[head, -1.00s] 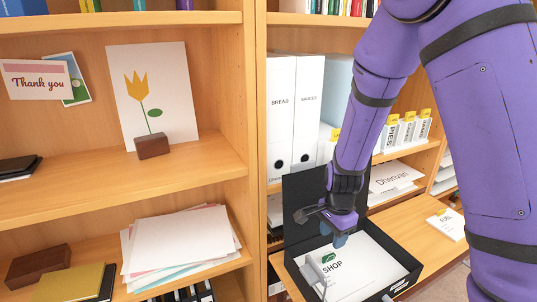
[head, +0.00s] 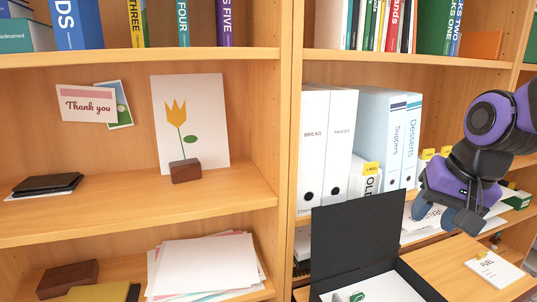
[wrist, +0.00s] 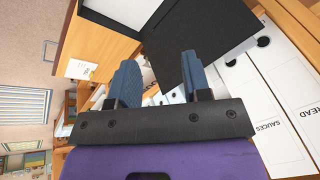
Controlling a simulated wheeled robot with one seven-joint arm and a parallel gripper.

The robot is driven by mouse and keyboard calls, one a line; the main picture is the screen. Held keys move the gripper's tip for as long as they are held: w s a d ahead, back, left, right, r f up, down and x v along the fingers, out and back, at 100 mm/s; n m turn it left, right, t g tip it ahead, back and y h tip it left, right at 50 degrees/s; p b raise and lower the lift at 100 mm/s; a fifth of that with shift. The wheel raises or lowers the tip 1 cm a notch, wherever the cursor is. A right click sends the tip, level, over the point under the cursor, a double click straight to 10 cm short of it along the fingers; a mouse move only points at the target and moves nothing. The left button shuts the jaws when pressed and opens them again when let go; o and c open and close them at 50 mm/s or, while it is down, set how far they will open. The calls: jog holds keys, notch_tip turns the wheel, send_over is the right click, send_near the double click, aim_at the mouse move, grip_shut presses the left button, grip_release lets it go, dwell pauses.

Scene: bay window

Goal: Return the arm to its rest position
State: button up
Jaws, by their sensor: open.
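My arm is purple with dark joints and is folded at the right edge of the head view. My gripper (head: 463,218) is open, with blue finger pads and nothing between them. It hangs in front of the right shelf, up and to the right of an open black box (head: 356,237). In the wrist view my gripper (wrist: 157,82) also shows both fingers apart and empty. The black box (wrist: 205,45) lies beyond the fingers there. Papers lie in the box, and its lower part is cut off in the head view.
White binders (head: 312,145) and blue binders (head: 378,135) stand on the right shelf. A card reading FUEL (head: 494,269) lies on the wooden ledge (head: 450,262). A tulip picture (head: 208,110) in a wooden holder stands on the left shelf. An upright (head: 287,140) separates the shelves.

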jog(key=s+d+r+n+t+h, duration=0.1)
jog(key=s+r+n, duration=0.3)
jog(key=s, duration=0.5)
jog(key=shift+s+d+r+t, duration=0.25)
jog(key=shift+d+r+t, duration=0.15)
jog(key=shift+d+r, duration=0.35)
